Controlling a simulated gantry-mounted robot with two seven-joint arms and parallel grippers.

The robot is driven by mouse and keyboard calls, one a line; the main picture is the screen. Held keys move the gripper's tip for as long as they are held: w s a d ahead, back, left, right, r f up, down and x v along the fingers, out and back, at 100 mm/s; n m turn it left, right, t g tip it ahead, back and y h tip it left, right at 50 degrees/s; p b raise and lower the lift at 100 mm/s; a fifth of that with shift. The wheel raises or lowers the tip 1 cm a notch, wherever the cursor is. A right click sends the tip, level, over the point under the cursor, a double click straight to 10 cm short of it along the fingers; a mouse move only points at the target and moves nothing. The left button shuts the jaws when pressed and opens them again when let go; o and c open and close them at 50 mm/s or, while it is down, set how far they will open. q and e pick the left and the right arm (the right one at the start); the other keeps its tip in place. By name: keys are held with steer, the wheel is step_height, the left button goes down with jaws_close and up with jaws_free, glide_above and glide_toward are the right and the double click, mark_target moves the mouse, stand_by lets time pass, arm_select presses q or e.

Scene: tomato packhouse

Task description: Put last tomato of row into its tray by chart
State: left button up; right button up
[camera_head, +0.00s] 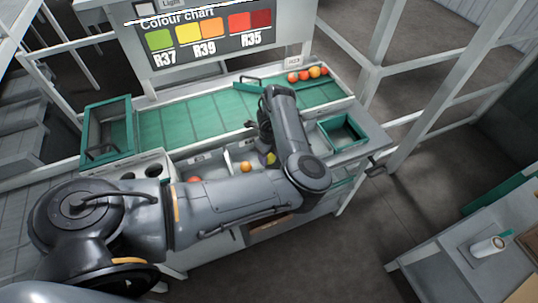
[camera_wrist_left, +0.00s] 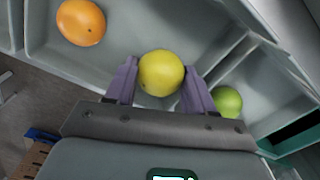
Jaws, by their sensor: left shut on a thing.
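My left gripper (camera_head: 268,155) is shut on a yellow tomato (camera_wrist_left: 161,73), which also shows in the head view (camera_head: 271,158). It is at the grey tray (camera_wrist_left: 120,52) holding an orange tomato (camera_wrist_left: 81,22); I cannot tell whether the yellow one touches the tray floor. The orange tomato also shows in the head view (camera_head: 246,167). A green tomato (camera_wrist_left: 227,101) lies in the neighbouring compartment, past a divider. A red tomato (camera_head: 195,180) is partly hidden by my arm. The colour chart (camera_head: 207,38) shows green over R37, yellow and orange over R39, reds over R35.
Several red and orange tomatoes (camera_head: 304,75) sit at the right end of the green belt (camera_head: 180,125). A green crate (camera_head: 343,132) stands right of my gripper, and a green frame (camera_head: 107,130) stands at the left. My left arm covers much of the front trays.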

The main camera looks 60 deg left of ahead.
stand_by(0.6)
arm_select(q)
steer(key=shift+f+b, duration=0.6)
steer(key=shift+b, duration=0.15)
steer(key=o, duration=0.8)
steer(key=c, duration=0.3)
steer(key=shift+r, duration=0.1)
steer(key=shift+r+p, duration=1.1)
steer(key=shift+r, duration=0.25)
steer(key=shift+r+p, duration=1.55)
steer(key=shift+r, duration=0.6)
